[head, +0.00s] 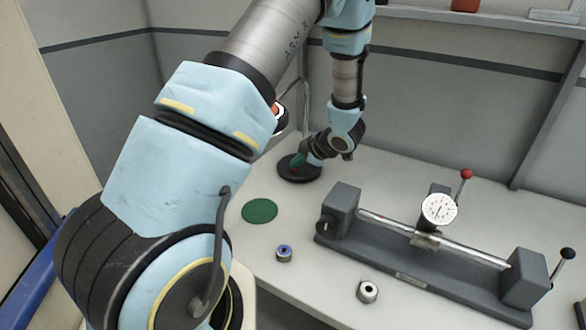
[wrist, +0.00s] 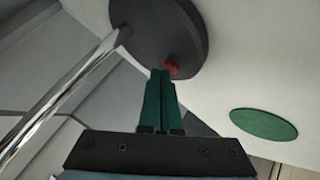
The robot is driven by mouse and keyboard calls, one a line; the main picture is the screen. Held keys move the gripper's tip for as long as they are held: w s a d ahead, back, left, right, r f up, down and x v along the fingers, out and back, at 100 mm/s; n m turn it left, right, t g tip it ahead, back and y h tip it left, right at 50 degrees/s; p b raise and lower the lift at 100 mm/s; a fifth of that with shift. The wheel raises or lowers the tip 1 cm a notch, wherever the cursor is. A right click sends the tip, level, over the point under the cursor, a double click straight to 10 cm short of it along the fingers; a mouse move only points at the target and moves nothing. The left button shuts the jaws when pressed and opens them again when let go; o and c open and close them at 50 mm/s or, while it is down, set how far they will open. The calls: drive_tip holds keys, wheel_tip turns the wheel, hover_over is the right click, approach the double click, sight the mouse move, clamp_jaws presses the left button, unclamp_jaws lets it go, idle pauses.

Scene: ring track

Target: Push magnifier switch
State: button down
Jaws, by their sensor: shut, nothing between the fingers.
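The magnifier has a round black base (head: 299,168) at the back of the bench and a curved chrome post (head: 306,105). Its head is mostly hidden behind my arm in the head view. In the wrist view, the base (wrist: 150,25) fills the upper middle and the chrome post (wrist: 65,100) runs to the lower left. A red switch (wrist: 172,68) sits at the base's near edge. My gripper (wrist: 163,72) is shut and empty, its green fingertips right beside the red switch; I cannot tell whether they touch it. In the head view my gripper (head: 297,162) is over the base.
A green disc (head: 259,211) lies in front of the base. A blue-centred ring (head: 284,253) and a metal ring (head: 367,291) stand nearer. A grey bench gauge (head: 420,260) with a dial and red-knobbed lever fills the right. Walls stand behind.

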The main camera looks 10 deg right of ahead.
idle(0.4)
drive_tip(key=shift+r+p, duration=0.4)
drive_tip(key=shift+p, duration=0.15)
wheel_tip(320, 180, up, 6)
drive_tip(key=p, duration=0.5)
drive_tip(key=shift+p, duration=0.4)
